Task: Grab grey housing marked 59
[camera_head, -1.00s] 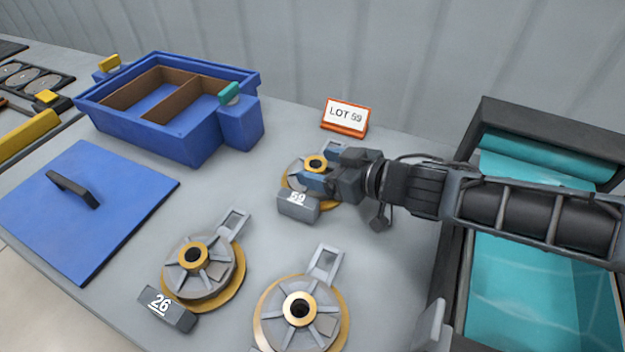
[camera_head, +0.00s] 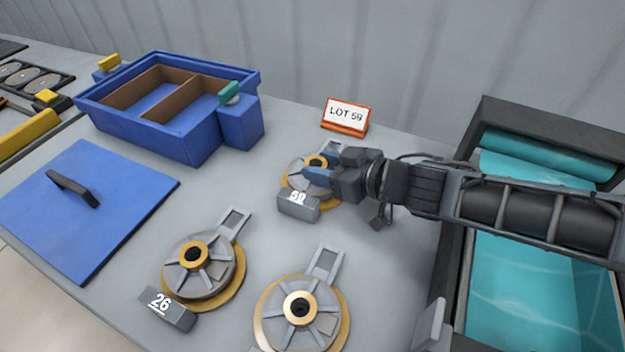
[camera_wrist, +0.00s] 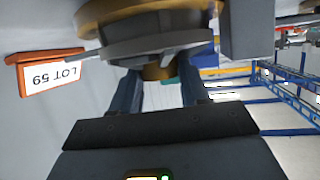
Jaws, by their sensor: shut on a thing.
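The grey housing marked 59 (camera_head: 298,198) has a round body with a brass hub and ring, and a grey tag block at its front. It stands at the back of the table, left of the conveyor. My gripper (camera_head: 318,176) reaches in from the right and is shut on this housing, near its hub. In the wrist view the housing (camera_wrist: 160,42) fills the top, with the fingers (camera_wrist: 160,95) on either side of its brass hub. Part of the housing is hidden behind the gripper in the head view. I cannot tell whether it is off the table.
An orange-framed LOT 59 sign (camera_head: 346,117) stands behind the housing. A housing marked 26 (camera_head: 203,268) and another housing (camera_head: 300,311) are nearer the front. A blue divided bin (camera_head: 195,143) and its blue lid (camera_head: 112,225) lie left. A teal conveyor (camera_head: 535,290) is right.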

